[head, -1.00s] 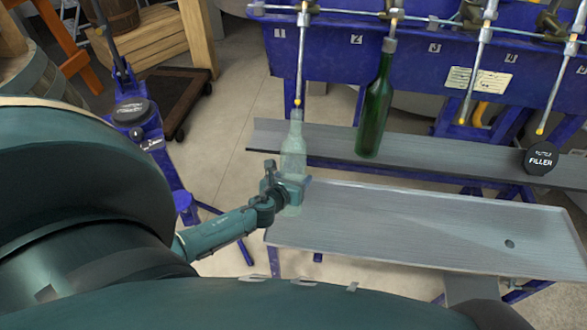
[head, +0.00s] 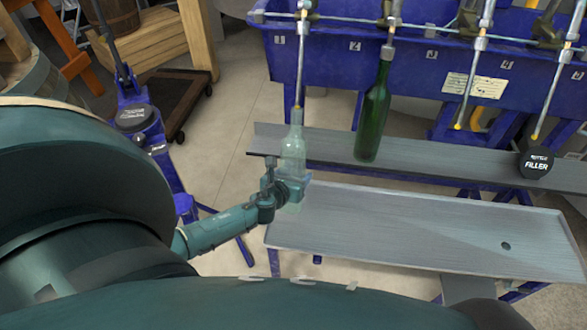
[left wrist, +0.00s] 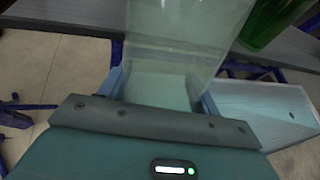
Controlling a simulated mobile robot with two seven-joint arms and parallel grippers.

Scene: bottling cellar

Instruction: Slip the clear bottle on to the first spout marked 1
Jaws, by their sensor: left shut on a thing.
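The clear bottle (head: 293,152) stands upright, its neck right below the tip of the first spout (head: 300,75), under the label 1 (head: 280,40). The spout tip and bottle mouth meet in the head view; I cannot tell whether the tip is inside. My left gripper (head: 291,190) is shut on the lower part of the bottle. In the left wrist view the bottle (left wrist: 185,35) sits between the two fingers (left wrist: 160,92). My right gripper is not in view.
A green bottle (head: 373,115) hangs on the second spout. A narrow grey rail (head: 440,163) runs behind the clear bottle, and a grey tray (head: 420,225) lies in front. More spouts hang to the right.

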